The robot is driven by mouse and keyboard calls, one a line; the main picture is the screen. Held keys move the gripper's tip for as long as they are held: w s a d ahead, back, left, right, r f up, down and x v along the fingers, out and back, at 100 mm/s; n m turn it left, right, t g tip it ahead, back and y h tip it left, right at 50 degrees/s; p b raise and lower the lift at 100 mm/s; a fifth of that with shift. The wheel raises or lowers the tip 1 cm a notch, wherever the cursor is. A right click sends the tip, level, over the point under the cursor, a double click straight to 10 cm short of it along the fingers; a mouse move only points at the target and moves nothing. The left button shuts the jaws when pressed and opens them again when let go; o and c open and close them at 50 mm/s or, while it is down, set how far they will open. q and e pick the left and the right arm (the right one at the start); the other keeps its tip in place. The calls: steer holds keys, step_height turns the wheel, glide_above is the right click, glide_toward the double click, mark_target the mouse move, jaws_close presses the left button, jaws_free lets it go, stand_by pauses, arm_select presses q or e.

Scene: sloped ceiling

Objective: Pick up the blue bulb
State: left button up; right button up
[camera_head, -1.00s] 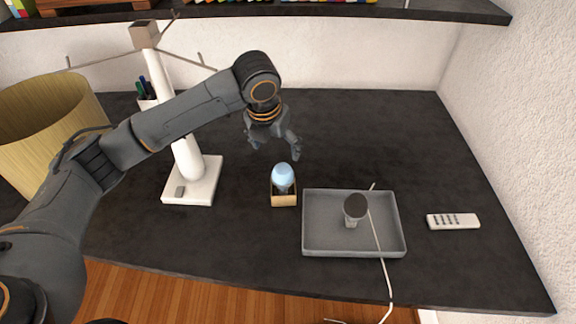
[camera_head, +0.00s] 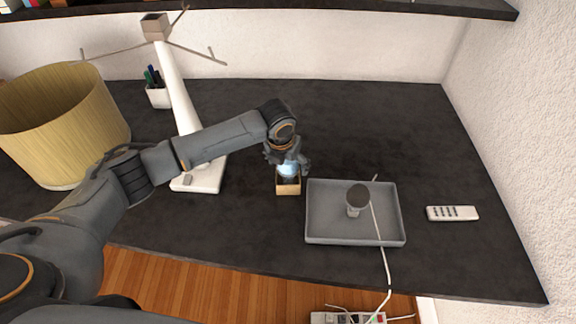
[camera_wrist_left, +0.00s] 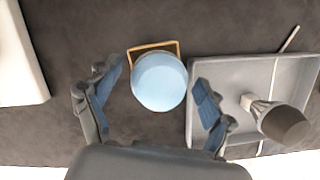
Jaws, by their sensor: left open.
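The pale blue bulb (camera_head: 288,169) stands in a small open tan box (camera_head: 288,188) on the dark desk. In the left wrist view the bulb (camera_wrist_left: 159,82) shows as a round top, with the rim of the box (camera_wrist_left: 153,47) behind it. My left gripper (camera_head: 287,163) is at the bulb, from above and behind. In the left wrist view my left gripper (camera_wrist_left: 155,100) is open, with one finger on each side of the bulb and a gap to each. The bulb's lower part is hidden.
A grey tray (camera_head: 330,240) with a dark-topped bulb (camera_head: 357,197) lies close on the right. A white remote (camera_head: 452,213) is farther right. The white lamp base (camera_head: 200,180) and yellowish shade (camera_head: 65,125) stand left. A pen cup (camera_head: 158,95) is behind. A power strip (camera_head: 345,318) lies below the desk.

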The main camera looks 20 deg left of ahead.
arm_select(q)
steer(key=shift+w+f, duration=0.1)
steer(key=shift+f, duration=0.1)
steer(key=c, duration=1.2)
steer(key=shift+c, duration=0.2)
steer(key=shift+r+b, duration=0.35)
steer(key=shift+r, duration=0.15)
step_height(320, 180, up, 2)
steer(key=shift+r+b, duration=0.2)
steer(key=shift+b, duration=0.25)
steer(key=s+r+b, duration=0.2)
steer(key=s+r, duration=0.7)
steer(key=s, duration=0.5)
steer(key=shift+a+r, duration=0.3)
steer(key=shift+r, duration=0.05)
